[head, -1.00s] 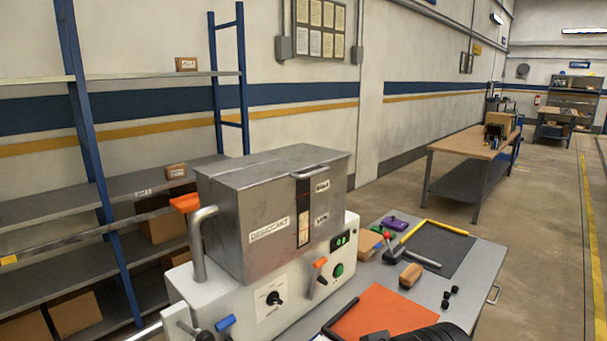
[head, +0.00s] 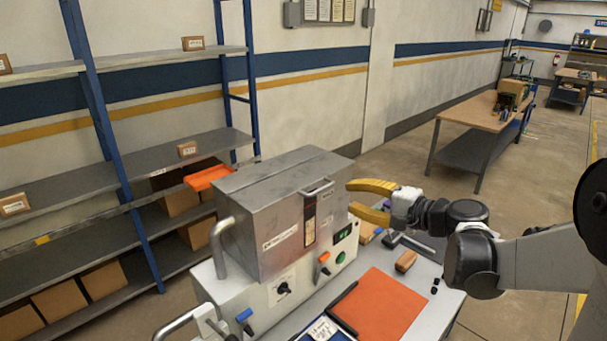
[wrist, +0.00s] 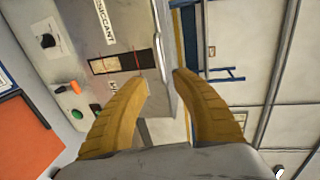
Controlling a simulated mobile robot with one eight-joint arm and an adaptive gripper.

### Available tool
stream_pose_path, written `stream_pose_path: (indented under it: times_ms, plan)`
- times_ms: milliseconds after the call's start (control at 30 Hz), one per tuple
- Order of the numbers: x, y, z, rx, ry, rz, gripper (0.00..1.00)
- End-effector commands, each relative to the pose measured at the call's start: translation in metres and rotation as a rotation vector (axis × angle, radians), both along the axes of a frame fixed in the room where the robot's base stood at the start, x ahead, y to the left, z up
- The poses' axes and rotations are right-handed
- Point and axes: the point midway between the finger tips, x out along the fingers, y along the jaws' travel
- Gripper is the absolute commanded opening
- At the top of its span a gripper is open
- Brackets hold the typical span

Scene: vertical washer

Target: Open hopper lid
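The hopper (head: 275,235) is a grey metal box on a white machine. Its lid (head: 275,175) lies shut, with a small bar handle (head: 318,188) on its front edge. My gripper (head: 350,197) has two yellow fingers, spread apart and empty, to the right of the handle. In the wrist view the fingers (wrist: 160,77) point towards the hopper front (wrist: 110,45). The handle (wrist: 159,55) shows just beyond the gap between the fingertips, with no contact visible.
The machine's front has a black knob (head: 283,288), an orange lever (head: 324,257) and a green button (head: 341,258). An orange mat (head: 377,305) and a small wooden block (head: 405,261) lie on the table at right. Shelves (head: 75,195) stand behind left.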

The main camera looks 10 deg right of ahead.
Motion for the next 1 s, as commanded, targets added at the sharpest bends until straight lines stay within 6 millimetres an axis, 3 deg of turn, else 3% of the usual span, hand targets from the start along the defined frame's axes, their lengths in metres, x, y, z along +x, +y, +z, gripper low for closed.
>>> stream_pose_path:
  times_ms: [600, 1000]
  plan:
    - [0.083, 0.049, -0.021, 0.003, -0.001, 0.001, 0.32]
    - [0.09, 0.053, -0.022, 0.003, -0.002, 0.0, 0.32]
